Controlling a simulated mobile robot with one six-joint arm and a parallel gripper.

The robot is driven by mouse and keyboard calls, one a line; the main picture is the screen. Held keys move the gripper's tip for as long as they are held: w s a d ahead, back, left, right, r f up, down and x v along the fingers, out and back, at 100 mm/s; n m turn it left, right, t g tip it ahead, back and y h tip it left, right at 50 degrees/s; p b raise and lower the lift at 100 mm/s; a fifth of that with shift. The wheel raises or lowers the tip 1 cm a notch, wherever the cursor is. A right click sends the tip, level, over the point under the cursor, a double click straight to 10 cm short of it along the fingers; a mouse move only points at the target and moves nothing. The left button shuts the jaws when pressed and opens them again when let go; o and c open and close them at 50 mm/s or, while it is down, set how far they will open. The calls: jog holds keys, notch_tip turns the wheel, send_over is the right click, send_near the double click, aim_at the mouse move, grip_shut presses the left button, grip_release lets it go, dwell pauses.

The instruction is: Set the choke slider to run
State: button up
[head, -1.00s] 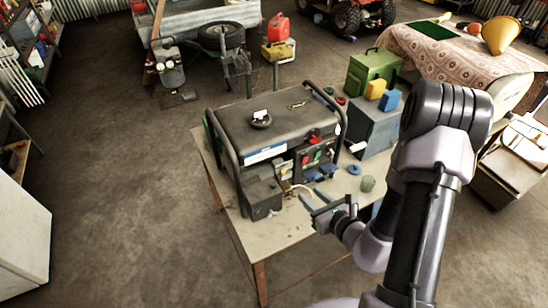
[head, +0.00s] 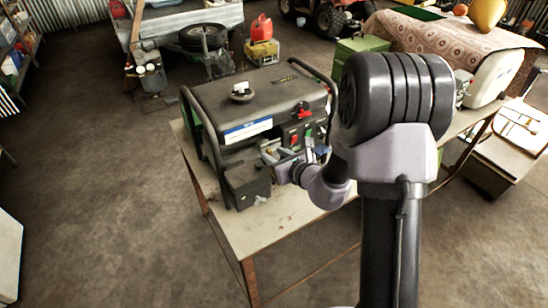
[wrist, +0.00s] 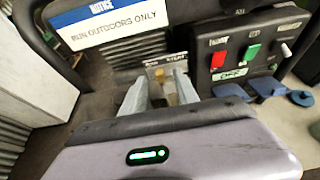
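The generator (head: 262,98) stands on a table, its control side facing my arm. In the wrist view, a small brass-coloured knob (wrist: 160,75) shows on a pale plate low on the generator; I take it for the choke slider. Lettering at the plate's right looks like START; the other end is too blurred to read. My gripper (head: 277,154) is close to the generator's front. In the wrist view its two grey fingers (wrist: 161,84) are apart, with the knob between them. I cannot tell whether either finger touches it. In the head view the knob is hidden.
Right of the knob is a panel with a red switch (wrist: 222,58), a green switch (wrist: 253,52) and an OFF label. Blue pieces (wrist: 266,88) lie below it. The tube frame (head: 205,135) borders the generator. The table's front left (head: 240,235) is clear.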

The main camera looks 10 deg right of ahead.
jog(key=shift+w+a+f, duration=0.15)
jog(key=shift+w+f, duration=0.05)
jog(key=shift+w, duration=0.3)
jog(key=shift+c, duration=0.5)
grip_shut()
dwell(0.6)
